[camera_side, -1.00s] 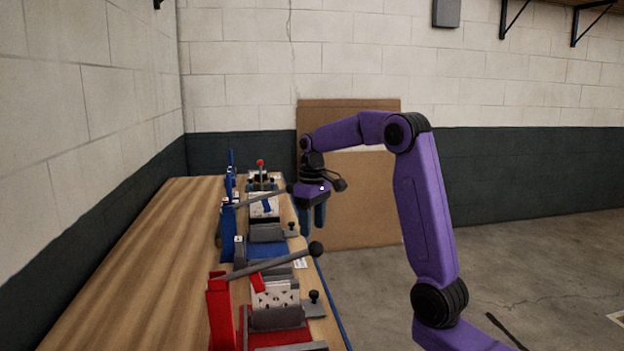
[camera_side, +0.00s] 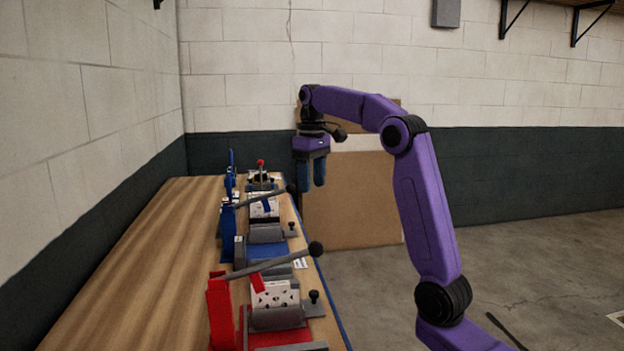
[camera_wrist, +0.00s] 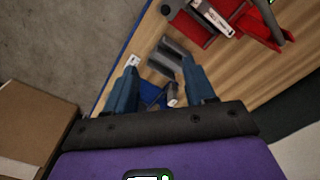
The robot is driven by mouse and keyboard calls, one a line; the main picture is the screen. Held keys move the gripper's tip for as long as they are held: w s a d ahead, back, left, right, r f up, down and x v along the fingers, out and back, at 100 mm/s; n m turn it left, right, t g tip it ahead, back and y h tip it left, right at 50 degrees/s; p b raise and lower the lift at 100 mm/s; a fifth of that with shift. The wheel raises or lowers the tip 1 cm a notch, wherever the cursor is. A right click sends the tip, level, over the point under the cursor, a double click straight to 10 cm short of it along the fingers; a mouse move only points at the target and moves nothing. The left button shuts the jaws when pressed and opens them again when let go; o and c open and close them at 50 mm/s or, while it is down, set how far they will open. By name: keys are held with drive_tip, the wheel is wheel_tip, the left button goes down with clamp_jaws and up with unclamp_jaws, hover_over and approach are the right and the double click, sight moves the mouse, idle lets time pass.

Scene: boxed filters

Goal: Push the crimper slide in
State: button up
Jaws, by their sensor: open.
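Several crimper stations stand in a row on the wooden bench. The near red crimper (camera_side: 219,312) has a long lever and a grey slide block (camera_side: 277,318) with a black knob (camera_side: 314,297). The blue crimper (camera_side: 229,232) behind it has its own grey slide block (camera_side: 266,234) and black knob (camera_side: 291,226). My gripper (camera_side: 312,186) is open and empty, pointing down above the bench's right edge towards the far end. In the wrist view its blue fingers (camera_wrist: 160,68) are spread, with a blue part and grey blocks seen below and between them.
A far station with a red-knobbed lever (camera_side: 261,170) stands at the bench's back end. The near black-ball lever (camera_side: 315,249) sticks out to the right. The bench's left side (camera_side: 130,275) is clear.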

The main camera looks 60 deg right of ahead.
drive_tip(key=shift+f, duration=0.1)
approach(314, 292)
wheel_tip(314, 292, down, 8)
drive_tip(key=shift+f, duration=0.25)
idle(0.7)
